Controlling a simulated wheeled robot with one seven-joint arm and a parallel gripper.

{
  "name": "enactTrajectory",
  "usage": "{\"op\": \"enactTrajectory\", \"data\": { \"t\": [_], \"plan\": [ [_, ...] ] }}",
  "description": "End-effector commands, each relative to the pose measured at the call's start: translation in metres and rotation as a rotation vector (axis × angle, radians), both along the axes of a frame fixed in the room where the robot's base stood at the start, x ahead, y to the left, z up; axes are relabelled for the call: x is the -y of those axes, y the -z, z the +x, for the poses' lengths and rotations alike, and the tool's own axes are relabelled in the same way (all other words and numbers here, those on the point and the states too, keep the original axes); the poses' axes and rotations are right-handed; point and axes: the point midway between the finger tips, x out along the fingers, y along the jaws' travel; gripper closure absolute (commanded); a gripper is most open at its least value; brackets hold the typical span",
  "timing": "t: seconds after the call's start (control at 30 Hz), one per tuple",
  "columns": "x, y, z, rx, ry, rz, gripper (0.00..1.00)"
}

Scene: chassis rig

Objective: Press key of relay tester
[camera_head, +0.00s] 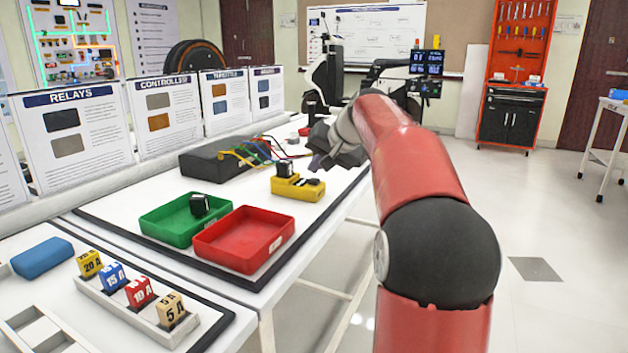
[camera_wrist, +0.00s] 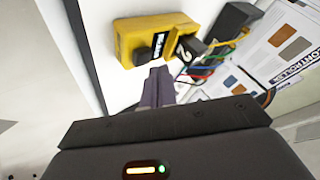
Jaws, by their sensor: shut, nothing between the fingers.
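The relay tester is a yellow box (camera_head: 298,188) on the white bench in the head view, behind the red tray. A black relay (camera_head: 284,169) stands upright at its left end, and a low black key (camera_head: 313,182) is at its right end. In the wrist view the tester (camera_wrist: 128,36) is at the top, with the key (camera_wrist: 143,54) near the fingertips and the relay (camera_wrist: 188,46) to the right. My gripper (camera_head: 318,163) is shut and empty, above and behind the tester's right end. Its fingertips (camera_wrist: 160,71) appear just beside the key; contact cannot be told.
A dark box (camera_head: 214,160) with coloured wires lies behind the tester. A green tray (camera_head: 172,221) holding a black relay and an empty red tray (camera_head: 243,243) are in front. Upright information cards (camera_head: 166,110) line the left side. The bench's right edge is close.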

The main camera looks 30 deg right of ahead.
Motion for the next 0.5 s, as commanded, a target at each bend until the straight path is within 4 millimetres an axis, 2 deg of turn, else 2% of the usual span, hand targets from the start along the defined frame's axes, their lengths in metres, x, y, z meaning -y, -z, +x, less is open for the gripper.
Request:
{"op": "enactTrajectory", "data": {
  "t": [0.27, 0.5],
  "plan": [
    [0.0, 0.0005, -0.0001, 0.0, 0.0, 0.0, 1.0],
    [-0.0004, 0.0085, -0.0001, -0.001, -0.001, 0.0, 1.0]
  ]
}}
